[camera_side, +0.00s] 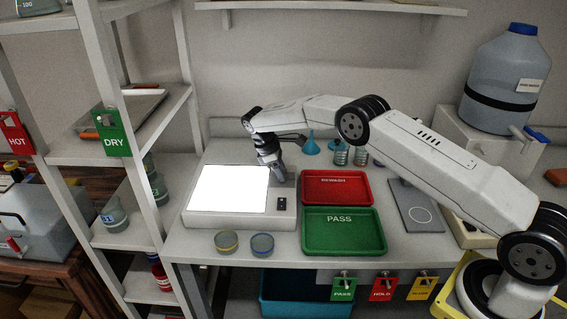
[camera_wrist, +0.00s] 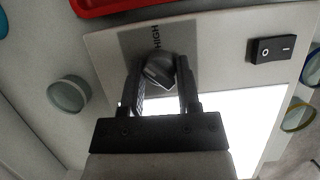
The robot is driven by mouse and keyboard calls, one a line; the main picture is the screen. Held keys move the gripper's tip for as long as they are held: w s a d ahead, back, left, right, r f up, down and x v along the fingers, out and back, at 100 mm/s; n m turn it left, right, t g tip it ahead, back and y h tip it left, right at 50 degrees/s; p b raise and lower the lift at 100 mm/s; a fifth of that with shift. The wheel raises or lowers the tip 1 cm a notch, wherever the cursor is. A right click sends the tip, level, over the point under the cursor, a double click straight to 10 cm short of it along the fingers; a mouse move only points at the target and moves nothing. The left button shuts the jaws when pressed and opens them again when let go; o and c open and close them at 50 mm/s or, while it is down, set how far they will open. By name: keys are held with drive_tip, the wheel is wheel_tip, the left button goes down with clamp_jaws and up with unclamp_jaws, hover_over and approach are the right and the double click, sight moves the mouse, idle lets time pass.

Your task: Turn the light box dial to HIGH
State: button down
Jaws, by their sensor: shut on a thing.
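The light box (camera_side: 240,219) stands on the bench with its panel (camera_side: 228,188) glowing white. Its dial (camera_wrist: 158,70) is a dark knob on a grey plate, seen in the wrist view beside the HIGH label (camera_wrist: 156,37). I cannot tell for sure where the dial points. My gripper (camera_wrist: 158,76) is shut on the dial, with one finger on each side. In the side view my gripper (camera_side: 278,176) reaches down at the right edge of the glowing panel and hides the dial.
A black rocker switch (camera_wrist: 272,48) is on the box near the dial. A red REWASH tray (camera_side: 337,202) and a green PASS tray (camera_side: 343,248) lie to the right. Two round dishes, one yellow-rimmed (camera_side: 226,241) and one blue-rimmed (camera_side: 262,243), sit in front.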

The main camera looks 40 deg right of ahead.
drive_tip(key=m, duration=0.2)
drive_tip(key=m+g+y, duration=0.1)
drive_tip(key=m, duration=0.1)
drive_tip(key=shift+d+m+y, duration=0.1)
drive_tip(key=shift+m+y, duration=0.2)
drive_tip(key=shift+m, duration=0.1)
drive_tip(key=shift+m+y, duration=0.7)
drive_tip(key=shift+m, duration=1.2)
drive_tip(key=shift+c, duration=1.6)
unclamp_jaws()
drive_tip(key=shift+r, duration=0.1)
